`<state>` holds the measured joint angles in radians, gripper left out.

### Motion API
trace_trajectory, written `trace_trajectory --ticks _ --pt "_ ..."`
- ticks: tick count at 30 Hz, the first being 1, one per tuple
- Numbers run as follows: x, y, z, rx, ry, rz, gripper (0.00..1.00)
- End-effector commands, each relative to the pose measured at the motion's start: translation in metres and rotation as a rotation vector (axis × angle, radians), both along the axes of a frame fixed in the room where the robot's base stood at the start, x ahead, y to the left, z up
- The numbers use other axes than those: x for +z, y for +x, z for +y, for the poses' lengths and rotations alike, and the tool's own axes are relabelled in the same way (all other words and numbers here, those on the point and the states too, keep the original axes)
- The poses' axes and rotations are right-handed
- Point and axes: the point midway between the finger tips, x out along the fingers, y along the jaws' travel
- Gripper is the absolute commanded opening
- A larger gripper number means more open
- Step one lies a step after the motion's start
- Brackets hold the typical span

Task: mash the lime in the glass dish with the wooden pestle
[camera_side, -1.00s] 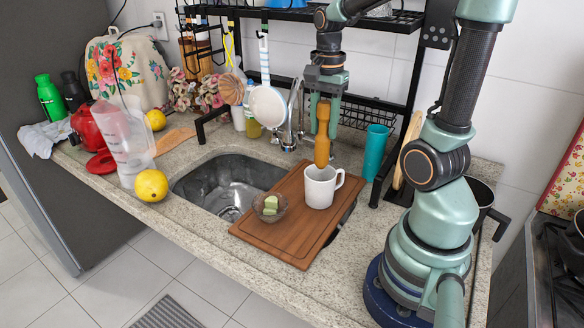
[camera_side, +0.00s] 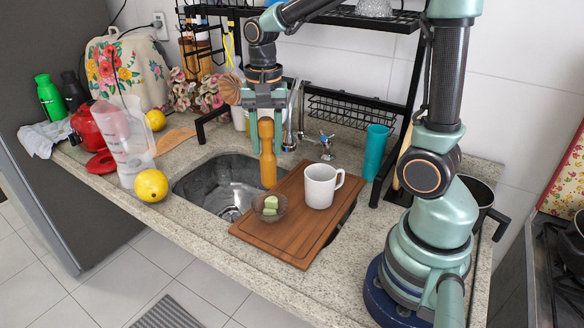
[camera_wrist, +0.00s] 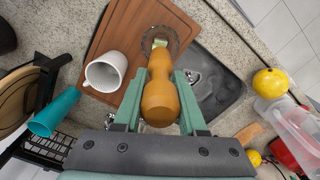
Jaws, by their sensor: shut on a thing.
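My gripper (camera_side: 265,122) is shut on the upright wooden pestle (camera_side: 267,155), which also shows between the fingers in the wrist view (camera_wrist: 160,92). The pestle's lower end is close above and just behind the small glass dish (camera_side: 262,216); I cannot tell if it touches the rim. Pale green lime pieces (camera_side: 270,203) lie in the dish. The dish stands on the wooden board (camera_side: 300,246). In the wrist view the pestle covers part of the dish (camera_wrist: 173,37).
A white mug (camera_side: 319,187) stands on the board, right of the dish. The sink basin (camera_side: 215,180) opens to the left. A teal cup (camera_side: 374,150) stands behind right. A lemon (camera_side: 151,185) and a clear pitcher (camera_side: 128,150) are at the left. The black rack stands behind.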

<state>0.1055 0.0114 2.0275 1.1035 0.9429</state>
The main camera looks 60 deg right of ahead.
Motion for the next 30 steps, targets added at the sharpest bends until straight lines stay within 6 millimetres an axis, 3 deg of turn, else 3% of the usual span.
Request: trace_trajectory --ticks 18,30 --pt "-0.046 0.000 0.000 0.001 0.001 0.003 0.00" --pt "-0.057 -0.001 0.000 0.001 0.001 0.005 0.00"
